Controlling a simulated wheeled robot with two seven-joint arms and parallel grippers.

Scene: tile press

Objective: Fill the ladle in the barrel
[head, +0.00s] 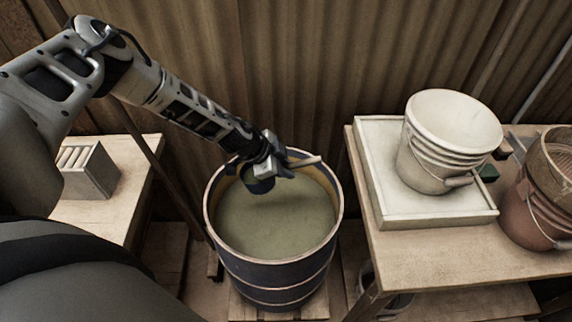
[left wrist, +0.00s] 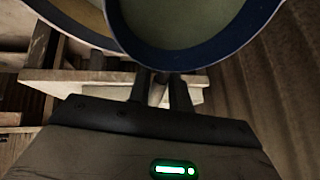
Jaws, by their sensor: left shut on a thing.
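The dark blue barrel (head: 272,275) stands in the middle of the head view, with murky green-grey liquid (head: 275,225) inside. My left gripper (head: 268,168) is over the far part of its opening, shut on the ladle. The ladle's dark cup (head: 259,185) hangs just below the gripper, inside the rim outline; its pale handle (head: 305,161) sticks out to the right. In the left wrist view the ladle's blue rim (left wrist: 207,62) is close, with an olive-green inside. I cannot tell whether that is liquid in the cup. My right gripper is not in view.
On the right, a wooden table (head: 425,255) holds a white tray (head: 435,218) with a white bucket (head: 450,130) and a reddish bucket (head: 530,215). On the left table (head: 110,215) stands a grey slotted block (head: 90,170). A corrugated wall (head: 300,70) is behind.

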